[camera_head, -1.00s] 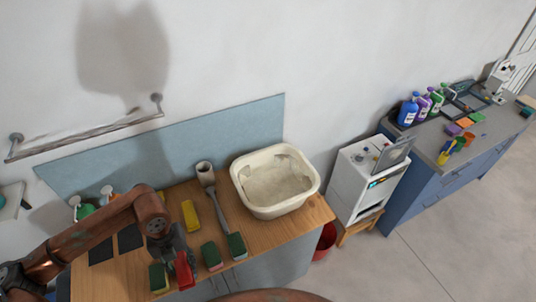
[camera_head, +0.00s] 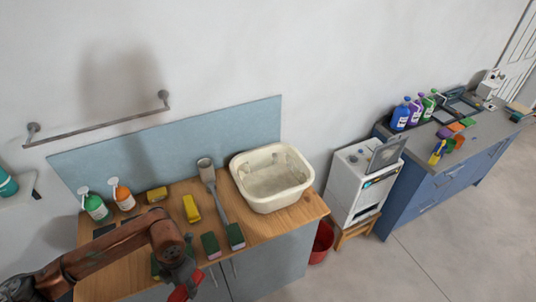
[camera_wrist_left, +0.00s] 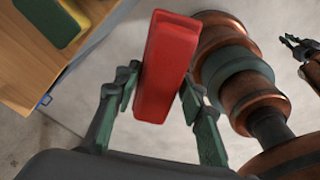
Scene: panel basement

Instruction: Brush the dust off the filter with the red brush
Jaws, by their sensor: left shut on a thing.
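My left gripper (camera_wrist_left: 155,95) is shut on the red brush (camera_wrist_left: 166,65), a long red block between its fingers in the left wrist view. In the head view the red brush (camera_head: 184,288) is at the bottom, just off the counter's front edge, partly covered by my arm. No bristles can be made out. I cannot tell which thing is the filter; dark flat pads (camera_head: 131,223) lie on the counter's left part, partly hidden by my arm. My right gripper (camera_wrist_left: 299,46) shows small at the right edge of the left wrist view, its fingers apart and empty.
The wooden counter (camera_head: 283,224) holds a cream basin (camera_head: 270,205), a grey long-handled brush (camera_head: 214,183), sponges (camera_head: 211,244), a yellow object (camera_head: 191,208) and spray bottles (camera_head: 95,206). A white cabinet (camera_head: 350,190), red bucket (camera_head: 321,241) and blue workbench (camera_head: 420,190) stand right.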

